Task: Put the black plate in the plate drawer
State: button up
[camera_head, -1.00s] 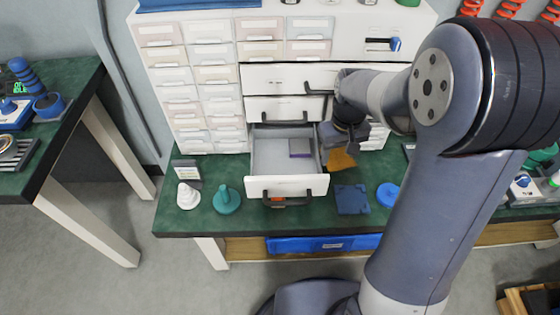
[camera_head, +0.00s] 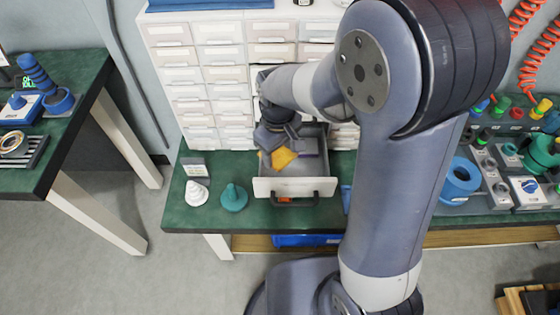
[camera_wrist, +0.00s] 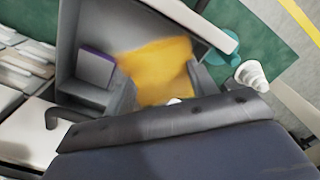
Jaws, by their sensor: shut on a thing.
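The drawer (camera_head: 294,187) stands pulled out, with its white front and dark handle toward me. It also shows from above in the wrist view (camera_wrist: 78,45). My gripper (camera_head: 276,151) is over the drawer's left part, pointing down, and is shut on a yellow-orange plate (camera_head: 284,158). The plate lies between the two fingers in the wrist view (camera_wrist: 155,65), blurred, above the drawer's inside. A purple-edged piece (camera_head: 308,146) sits inside the drawer at the back right; it also shows in the wrist view (camera_wrist: 97,65). I see no plate that is clearly black.
Small white drawers rise at the back. A blue ring (camera_head: 460,178) lies farther right, beyond my arm.

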aim_at(279, 165)
jog(key=shift+f+b, duration=0.4)
jog(key=shift+f, duration=2.65)
jog(key=shift+f, duration=0.1)
jog(key=shift+f, duration=0.15)
jog(key=o, duration=1.1)
jog(key=shift+c, duration=0.2)
notch_tip(279, 165, up, 12)
jog(key=shift+r+p, duration=0.25)
jog(key=shift+p, duration=0.8)
